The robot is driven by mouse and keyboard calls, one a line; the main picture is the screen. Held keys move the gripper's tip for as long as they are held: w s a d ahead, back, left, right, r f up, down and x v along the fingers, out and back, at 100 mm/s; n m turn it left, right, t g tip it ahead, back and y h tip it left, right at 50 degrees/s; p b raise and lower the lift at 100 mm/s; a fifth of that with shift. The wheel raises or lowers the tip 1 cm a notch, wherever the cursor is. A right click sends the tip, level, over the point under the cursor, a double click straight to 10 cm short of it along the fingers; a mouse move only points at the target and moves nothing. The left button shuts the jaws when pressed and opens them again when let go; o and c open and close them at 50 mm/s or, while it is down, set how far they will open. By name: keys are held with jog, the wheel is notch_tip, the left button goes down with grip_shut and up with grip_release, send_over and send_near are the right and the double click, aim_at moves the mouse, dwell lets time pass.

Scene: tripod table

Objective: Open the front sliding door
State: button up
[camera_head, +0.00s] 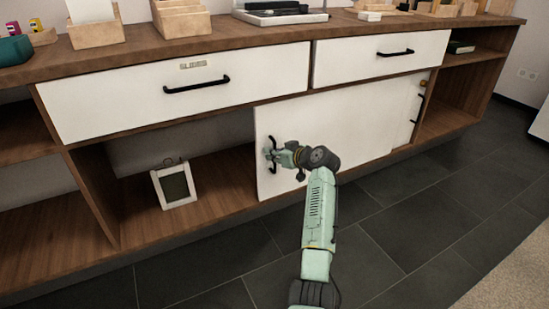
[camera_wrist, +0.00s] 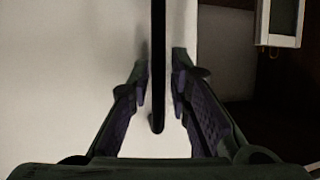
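The front sliding door (camera_head: 345,115) is a white panel covering the right part of the cabinet's middle section, under the drawers. Its black vertical handle (camera_head: 271,155) is near the door's left edge. My gripper (camera_head: 272,156) is at this handle. In the wrist view the handle (camera_wrist: 158,40) runs between the two fingers of my gripper (camera_wrist: 160,82), with a narrow gap visible on each side. The fingers look partly open around it, not clamped. The door (camera_wrist: 70,70) fills the left of the wrist view, and its edge shows right of the handle.
Left of the door, the compartment is open and holds a white-framed object (camera_head: 174,186). A second white panel with a black handle (camera_head: 419,107) shows at the right. Two white drawers (camera_head: 180,95) are above. Dark floor tiles (camera_head: 400,235) in front are clear.

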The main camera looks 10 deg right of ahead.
notch_tip(320, 180, up, 8)
jog(key=shift+r, duration=0.1)
dwell(0.4)
